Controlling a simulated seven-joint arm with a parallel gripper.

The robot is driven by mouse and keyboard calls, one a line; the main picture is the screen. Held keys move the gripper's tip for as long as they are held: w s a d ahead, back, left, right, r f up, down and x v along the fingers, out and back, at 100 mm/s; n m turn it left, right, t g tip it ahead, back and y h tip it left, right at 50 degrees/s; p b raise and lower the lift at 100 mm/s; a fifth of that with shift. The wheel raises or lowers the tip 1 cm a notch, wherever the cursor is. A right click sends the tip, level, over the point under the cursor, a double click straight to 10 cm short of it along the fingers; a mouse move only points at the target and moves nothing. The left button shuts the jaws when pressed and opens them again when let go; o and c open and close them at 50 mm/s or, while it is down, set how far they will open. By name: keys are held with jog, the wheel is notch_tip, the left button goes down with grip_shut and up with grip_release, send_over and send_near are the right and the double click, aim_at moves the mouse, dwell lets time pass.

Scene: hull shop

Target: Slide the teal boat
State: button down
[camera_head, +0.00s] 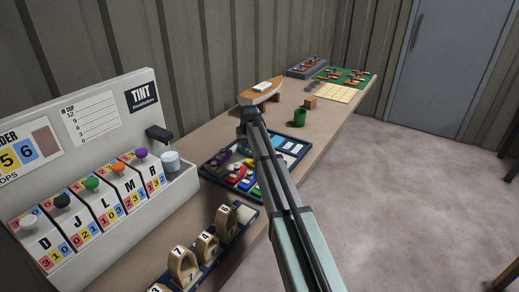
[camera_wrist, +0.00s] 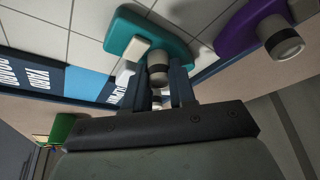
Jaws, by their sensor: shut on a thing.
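The teal boat (camera_wrist: 150,35) shows in the wrist view, lying on the pale tiled floor of the tray (camera_wrist: 40,25). A pale block and a dark-banded round funnel stand up from it. My gripper (camera_wrist: 161,88) has its two dark fingers on either side of the funnel and is shut on it.
A purple boat (camera_wrist: 238,28) lies to the right of the teal boat, apart from it.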

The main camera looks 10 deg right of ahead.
aim_at(240, 145)
jog(key=shift+w+a, duration=1.35)
jog(key=shift+w, duration=0.05)
jog(key=c, duration=0.9)
grip_release()
jog(key=v, duration=1.4)
jog(key=shift+f, duration=0.1)
